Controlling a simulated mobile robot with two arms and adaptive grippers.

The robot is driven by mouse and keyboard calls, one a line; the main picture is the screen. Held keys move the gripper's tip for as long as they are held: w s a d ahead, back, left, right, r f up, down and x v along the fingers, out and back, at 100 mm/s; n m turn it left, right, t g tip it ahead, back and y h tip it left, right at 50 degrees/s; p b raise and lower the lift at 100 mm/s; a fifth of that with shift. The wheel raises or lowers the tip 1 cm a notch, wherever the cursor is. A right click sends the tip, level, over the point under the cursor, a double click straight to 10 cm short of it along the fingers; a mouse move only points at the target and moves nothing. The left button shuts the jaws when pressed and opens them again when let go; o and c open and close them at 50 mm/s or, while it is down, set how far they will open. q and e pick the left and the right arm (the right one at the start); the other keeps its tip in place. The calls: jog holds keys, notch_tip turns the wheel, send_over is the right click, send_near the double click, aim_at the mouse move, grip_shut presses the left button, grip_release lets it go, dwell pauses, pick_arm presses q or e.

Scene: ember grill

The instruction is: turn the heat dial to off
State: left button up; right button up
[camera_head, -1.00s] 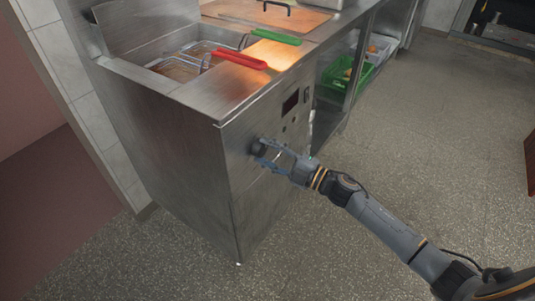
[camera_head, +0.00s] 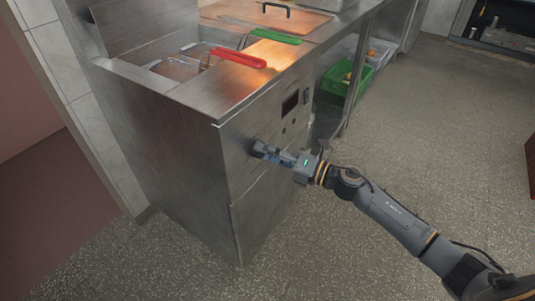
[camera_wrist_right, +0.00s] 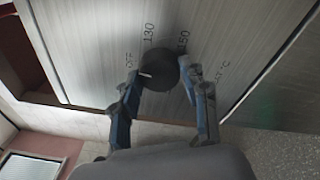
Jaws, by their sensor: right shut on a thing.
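The heat dial (camera_head: 257,147) is a round black knob on the steel front of the fryer (camera_head: 190,160). In the right wrist view the dial (camera_wrist_right: 160,66) has a white pointer mark on its left side, close to the printed OFF label (camera_wrist_right: 130,62). The 130 and 150 labels stand above it. My right gripper (camera_head: 263,151) is at the dial. In the right wrist view my right gripper (camera_wrist_right: 160,78) has one finger on each side of the dial and is shut on it. My left gripper is not in view.
Fryer baskets with a red handle (camera_head: 240,59) and a green handle (camera_head: 275,36) rest on top. A small dark display (camera_head: 290,103) sits above the dial. A green crate (camera_head: 346,80) stands on a shelf behind.

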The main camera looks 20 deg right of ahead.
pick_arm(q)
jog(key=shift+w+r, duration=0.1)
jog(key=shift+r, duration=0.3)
pick_arm(e)
jog(key=shift+n, duration=0.5)
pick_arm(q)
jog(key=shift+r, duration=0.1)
pick_arm(e)
jog(key=o, duration=1.2)
jog(key=shift+c, duration=0.2)
jog(key=v, duration=1.2)
